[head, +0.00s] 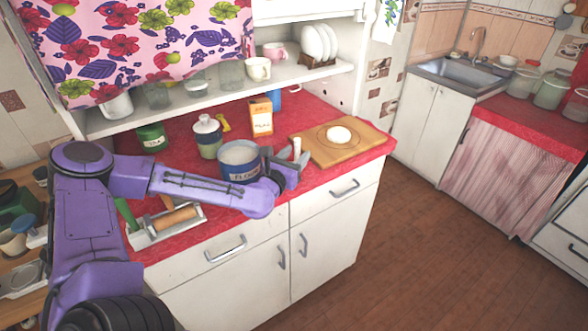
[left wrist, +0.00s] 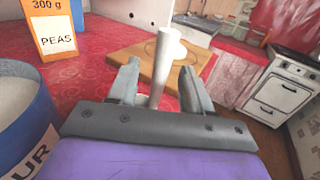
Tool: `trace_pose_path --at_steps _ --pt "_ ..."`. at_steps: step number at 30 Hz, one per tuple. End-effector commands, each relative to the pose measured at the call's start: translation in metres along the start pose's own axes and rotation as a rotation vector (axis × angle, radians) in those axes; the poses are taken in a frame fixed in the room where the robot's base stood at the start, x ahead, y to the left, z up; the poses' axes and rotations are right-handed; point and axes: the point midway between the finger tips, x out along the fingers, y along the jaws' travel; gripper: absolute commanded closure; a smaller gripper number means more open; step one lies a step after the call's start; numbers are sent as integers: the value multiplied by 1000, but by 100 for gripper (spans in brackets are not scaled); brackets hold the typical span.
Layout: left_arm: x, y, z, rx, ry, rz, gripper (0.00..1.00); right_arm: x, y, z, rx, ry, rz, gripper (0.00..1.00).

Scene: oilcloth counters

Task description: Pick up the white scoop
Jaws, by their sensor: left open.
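The white scoop (head: 296,147) shows as a pale upright handle just right of the blue flour canister (head: 238,173). My left gripper (head: 287,163) is open at the scoop, low over the red counter. In the left wrist view the stem stands between the two fingers of my left gripper (left wrist: 158,76), with visible gaps to either side. The scoop's lower end is hidden behind the gripper. My right gripper is not in view.
The flour canister (left wrist: 28,125) is close on the left. A wooden board (head: 362,145) with a white round lump (head: 338,135) lies to the right. A peas box (head: 261,117) and a lidded jar (head: 207,137) stand behind. A tray (head: 150,237) with a rolling pin lies in front left.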

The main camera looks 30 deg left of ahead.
Motion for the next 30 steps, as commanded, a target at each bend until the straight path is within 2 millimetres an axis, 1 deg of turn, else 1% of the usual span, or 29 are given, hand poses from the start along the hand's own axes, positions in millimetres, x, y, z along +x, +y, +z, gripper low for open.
trace_pose_path --at_steps 1,3,9,10,11,12,14,15,23,26,29,30 --pt "7 0 -4 4 1 0 50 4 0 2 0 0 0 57" --pt "12 0 -3 2 2 0 50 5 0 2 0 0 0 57" --pt "14 1 -2 0 2 1 50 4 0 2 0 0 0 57" --pt "14 1 -2 0 2 1 54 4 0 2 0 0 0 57" --pt "14 1 -2 0 2 1 63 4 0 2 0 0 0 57" --pt "14 1 -2 0 2 1 76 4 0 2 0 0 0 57" --pt "14 1 -2 0 2 1 96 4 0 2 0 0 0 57" --pt "14 1 -2 0 2 1 100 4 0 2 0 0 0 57" --pt "14 0 0 0 2 0 100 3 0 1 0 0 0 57" --pt "14 -2 14 0 0 -3 100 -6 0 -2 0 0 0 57" --pt "17 -8 41 -1 0 -12 100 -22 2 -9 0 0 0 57" --pt "15 -14 48 0 0 -20 100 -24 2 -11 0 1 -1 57"
